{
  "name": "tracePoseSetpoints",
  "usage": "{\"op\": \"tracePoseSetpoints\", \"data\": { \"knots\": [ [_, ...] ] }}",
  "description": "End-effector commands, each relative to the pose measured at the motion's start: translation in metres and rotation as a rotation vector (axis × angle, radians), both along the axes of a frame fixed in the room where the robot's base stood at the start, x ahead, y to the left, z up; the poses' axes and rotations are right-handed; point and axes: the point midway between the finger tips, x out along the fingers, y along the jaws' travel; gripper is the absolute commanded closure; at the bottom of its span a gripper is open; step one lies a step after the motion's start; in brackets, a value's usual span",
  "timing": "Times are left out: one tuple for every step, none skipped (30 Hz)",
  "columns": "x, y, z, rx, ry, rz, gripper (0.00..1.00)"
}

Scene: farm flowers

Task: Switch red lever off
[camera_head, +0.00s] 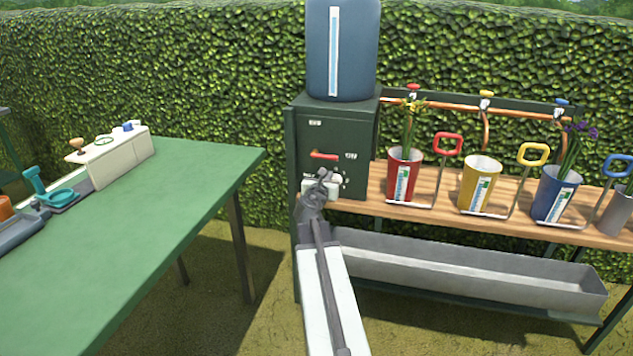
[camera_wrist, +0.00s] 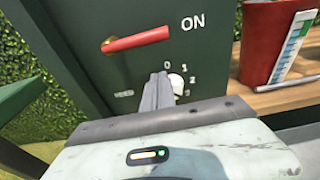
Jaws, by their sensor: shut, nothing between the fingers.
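The red lever (camera_head: 324,155) is on the front of a dark green box (camera_head: 350,118). In the wrist view the lever (camera_wrist: 140,42) runs from a pivot at its left to the right, nearly level, with its free end toward the "ON" label (camera_wrist: 193,21). A small label (camera_head: 315,122) above the lever is too small to read surely. My gripper (camera_head: 323,176) is in front of the box, below the lever and apart from it. In the wrist view its fingers (camera_wrist: 160,78) are together and empty, beside a pale dial knob (camera_wrist: 176,84) marked with numbers; touching cannot be told.
A blue tank (camera_head: 343,50) stands on the box. Right of it a wooden shelf (camera_head: 375,207) holds red (camera_head: 403,170), yellow (camera_head: 480,185) and blue (camera_head: 556,195) pots. A grey trough (camera_head: 470,275) is below. A green table (camera_head: 150,215) is at left, with open ground between.

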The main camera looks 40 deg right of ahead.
Motion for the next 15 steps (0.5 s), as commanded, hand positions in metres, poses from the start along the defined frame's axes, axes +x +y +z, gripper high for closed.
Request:
{"op": "tracePoseSetpoints", "data": {
  "knots": [
    [0.003,-0.013,-0.003,0.001,0.000,-0.004,1.00],
    [0.004,-0.019,-0.004,0.002,-0.001,-0.005,1.00],
    [0.005,-0.026,-0.005,0.001,-0.001,-0.004,1.00],
    [0.003,-0.024,0.009,0.001,-0.001,-0.004,1.00],
    [0.001,-0.022,0.018,0.001,-0.001,-0.005,1.00],
    [0.002,-0.019,0.024,0.001,-0.001,-0.003,1.00],
    [0.003,-0.017,0.027,0.001,-0.001,0.000,1.00],
    [0.004,-0.015,0.030,0.001,-0.001,0.002,1.00],
    [0.005,-0.013,0.033,0.001,-0.001,0.004,1.00],
    [0.006,-0.012,0.035,0.000,-0.001,0.006,1.00],
    [0.007,-0.011,0.036,0.001,-0.001,0.007,1.00],
    [0.008,-0.009,0.037,0.001,-0.001,0.009,1.00],
    [0.008,-0.008,0.037,0.002,-0.001,0.010,1.00],
    [0.009,-0.008,0.037,0.002,-0.001,0.011,1.00],
    [0.009,-0.007,0.037,0.001,0.000,0.012,1.00]
  ]
}}
